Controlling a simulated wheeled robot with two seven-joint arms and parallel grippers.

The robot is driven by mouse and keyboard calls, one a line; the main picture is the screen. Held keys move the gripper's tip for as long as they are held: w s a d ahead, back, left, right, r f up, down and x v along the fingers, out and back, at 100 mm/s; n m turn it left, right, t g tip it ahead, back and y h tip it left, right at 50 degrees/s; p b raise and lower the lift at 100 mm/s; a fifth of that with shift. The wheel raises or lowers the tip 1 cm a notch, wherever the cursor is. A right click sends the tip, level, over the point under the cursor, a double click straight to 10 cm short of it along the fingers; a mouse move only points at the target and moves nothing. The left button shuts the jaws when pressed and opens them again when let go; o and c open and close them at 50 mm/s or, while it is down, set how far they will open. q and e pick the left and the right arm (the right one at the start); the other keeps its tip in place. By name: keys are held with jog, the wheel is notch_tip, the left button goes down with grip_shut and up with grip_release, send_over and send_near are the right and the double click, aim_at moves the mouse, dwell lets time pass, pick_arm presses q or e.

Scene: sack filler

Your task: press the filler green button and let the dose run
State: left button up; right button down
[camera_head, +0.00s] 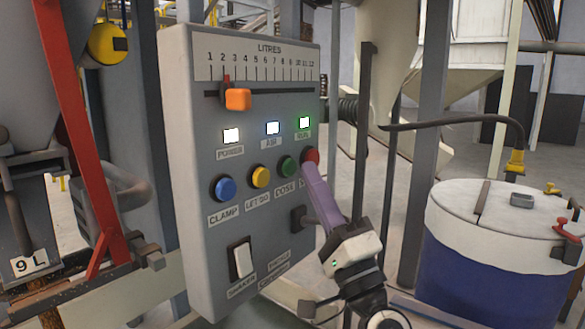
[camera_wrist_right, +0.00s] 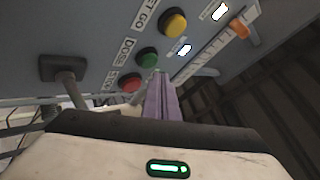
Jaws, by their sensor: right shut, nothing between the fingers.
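The grey filler panel (camera_head: 188,110) stands in front of me with a row of blue, yellow, green and red buttons. The green button (camera_head: 287,166), labelled DOSE, also shows in the right wrist view (camera_wrist_right: 148,57). The red button (camera_head: 311,156) is just right of it, labelled STOP in the wrist view. My right gripper (camera_head: 308,170) is shut and empty, its purple fingers pointing at the panel. In the head view its tips overlap the red button's lower edge; in the wrist view they end beside the green button. I cannot tell whether they touch. My left gripper is not visible.
An orange slider (camera_head: 238,99) sits near 2 to 3 on the litre scale. A black lever (camera_head: 299,218) sticks out below the buttons. A blue and white drum (camera_head: 480,265) stands right; a red post (camera_head: 68,120) stands left.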

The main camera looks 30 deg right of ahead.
jog(key=s, duration=0.1)
jog(key=s+d, duration=0.1)
jog(key=s, duration=0.1)
jog(key=s+d, duration=0.1)
jog(key=s, duration=0.1)
jog(key=shift+s+d, duration=0.15)
jog(key=shift+s, duration=0.1)
dwell(0.7)
jog(key=w+a+f+n+g+y, duration=0.1)
jog(key=a+f+n+g, duration=0.2)
jog(key=f, duration=0.8)
jog(key=a+f+n+g+y, duration=0.1)
jog(key=a+f+n+g, duration=0.25)
jog(key=f, duration=0.75)
jog(key=w+a+f+n+g+y, duration=0.1)
jog(key=a+f+n+g+y, duration=0.2)
jog(key=f, duration=0.7)
jog(key=s+a+f+n+g+h, duration=0.1)
jog(key=s+f+n+g, duration=0.3)
jog(key=s+f, duration=0.5)
jog(key=s+a+f+n+g+h, duration=0.1)
jog(key=s+a+f+n+g, duration=0.3)
jog(key=s+f, duration=0.6)
notch_tip(320, 180, down, 7)
jog(key=shift+r, duration=0.1)
